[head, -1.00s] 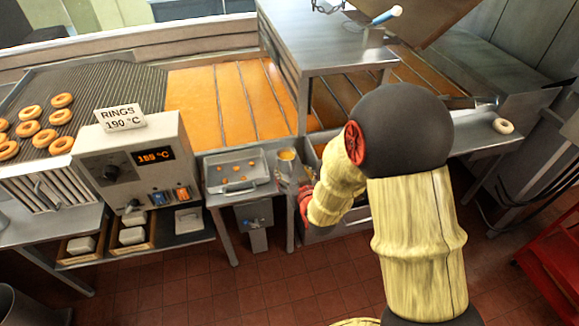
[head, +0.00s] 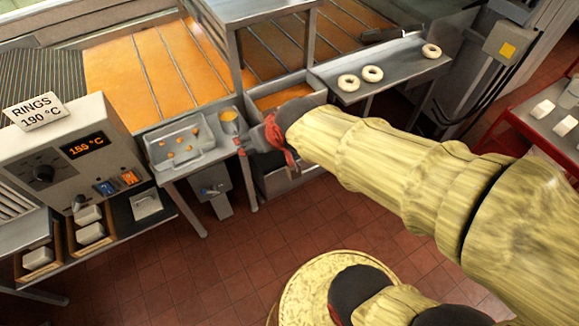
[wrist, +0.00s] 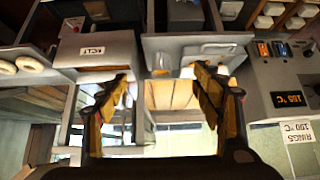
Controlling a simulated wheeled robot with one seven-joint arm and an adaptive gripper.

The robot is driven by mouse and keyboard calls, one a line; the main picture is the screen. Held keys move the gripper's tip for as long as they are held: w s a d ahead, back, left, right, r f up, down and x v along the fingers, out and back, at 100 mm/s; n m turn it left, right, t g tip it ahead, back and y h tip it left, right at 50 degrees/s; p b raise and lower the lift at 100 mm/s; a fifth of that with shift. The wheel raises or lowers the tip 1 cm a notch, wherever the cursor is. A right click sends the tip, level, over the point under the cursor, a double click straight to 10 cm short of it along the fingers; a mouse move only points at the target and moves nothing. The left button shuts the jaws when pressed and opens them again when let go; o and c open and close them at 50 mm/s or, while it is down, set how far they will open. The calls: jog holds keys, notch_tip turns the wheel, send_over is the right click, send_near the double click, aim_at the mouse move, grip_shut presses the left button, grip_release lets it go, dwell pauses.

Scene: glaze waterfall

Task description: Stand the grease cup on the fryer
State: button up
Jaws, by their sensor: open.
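The grease cup (head: 229,122), a small metal cup with orange contents, stands on the small side shelf in front of the fryer, to the right of a shallow tray. The fryer (head: 150,72) is the long vat of orange oil with dividing bars, behind that shelf. My gripper (head: 244,144) is at the shelf's right end, close to the cup and just right of it in the head view. In the wrist view my gripper (wrist: 162,92) is open, its two fingers wide apart with nothing held. I cannot tell whether a finger touches the cup.
The tray (head: 180,146) holds small orange bits. A control box (head: 75,150) reading 155 °C, with a RINGS 190 °C sign on it, stands at left. A steel hood (head: 262,12) rises behind the cup. Pale rings lie on a shelf (head: 385,75) at right.

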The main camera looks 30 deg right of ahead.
jog(key=s+r+g, duration=0.2)
jog(key=s+r, duration=0.2)
jog(key=s, duration=1)
jog(key=shift+s, duration=0.15)
